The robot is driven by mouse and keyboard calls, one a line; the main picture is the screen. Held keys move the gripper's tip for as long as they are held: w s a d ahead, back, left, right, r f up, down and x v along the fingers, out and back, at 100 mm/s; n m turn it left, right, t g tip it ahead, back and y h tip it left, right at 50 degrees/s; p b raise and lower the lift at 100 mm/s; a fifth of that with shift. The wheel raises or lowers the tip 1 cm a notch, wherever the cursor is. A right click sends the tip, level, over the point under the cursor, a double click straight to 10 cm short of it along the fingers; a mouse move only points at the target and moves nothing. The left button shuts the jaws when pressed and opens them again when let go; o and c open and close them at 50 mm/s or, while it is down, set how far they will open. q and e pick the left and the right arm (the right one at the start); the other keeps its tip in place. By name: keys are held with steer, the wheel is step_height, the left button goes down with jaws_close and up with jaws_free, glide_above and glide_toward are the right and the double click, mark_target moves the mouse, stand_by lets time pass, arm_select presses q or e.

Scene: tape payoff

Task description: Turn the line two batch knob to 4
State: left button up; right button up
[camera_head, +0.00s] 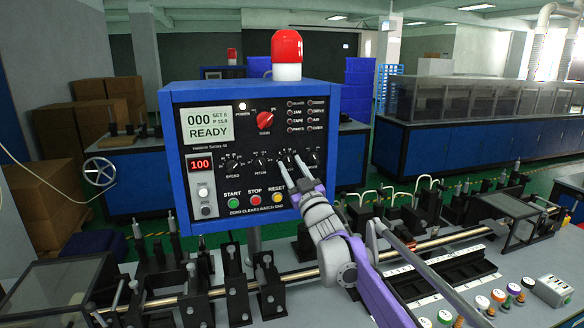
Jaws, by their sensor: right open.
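The blue control box (165,150) stands upright in the middle, its black panel facing me. A row of small black knobs crosses the panel: a SPEED knob (232,169), a PITCH knob (262,163), and more to the right. My right gripper (293,160) reaches up from the lower right, open, its fingertips at the third knob in the row. The screen (208,125) reads 000, SET with a small digit, and READY. My left gripper is out of view.
A red selector knob (265,119) sits above the row. START (233,202), STOP (255,199) and RESET (277,197) buttons lie just below, close to my gripper. A red beacon (287,47) tops the box. A copper-coloured rod (290,277) and black clamps run below.

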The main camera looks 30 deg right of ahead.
jaws_close()
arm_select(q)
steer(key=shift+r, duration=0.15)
arm_select(e)
steer(key=shift+d+n, duration=0.1)
steer(key=shift+n, duration=0.4)
steer(key=n+y, duration=0.2)
steer(key=n, duration=0.1)
steer(key=n+g+y+p, duration=0.1)
steer(key=n+y, duration=0.1)
steer(key=n, duration=0.2)
steer(key=shift+d+r, duration=0.15)
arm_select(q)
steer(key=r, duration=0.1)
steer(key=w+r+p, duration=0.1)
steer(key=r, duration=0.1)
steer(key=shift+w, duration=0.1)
arm_select(e)
steer(key=n+g, duration=0.1)
steer(key=n, duration=0.2)
steer(key=n+g+y, duration=0.1)
steer(key=n, duration=0.2)
steer(key=shift+r+n, duration=0.1)
steer(key=shift+n, duration=0.3)
jaws_free()
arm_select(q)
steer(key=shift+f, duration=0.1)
arm_select(e)
steer(key=shift+s, duration=0.15)
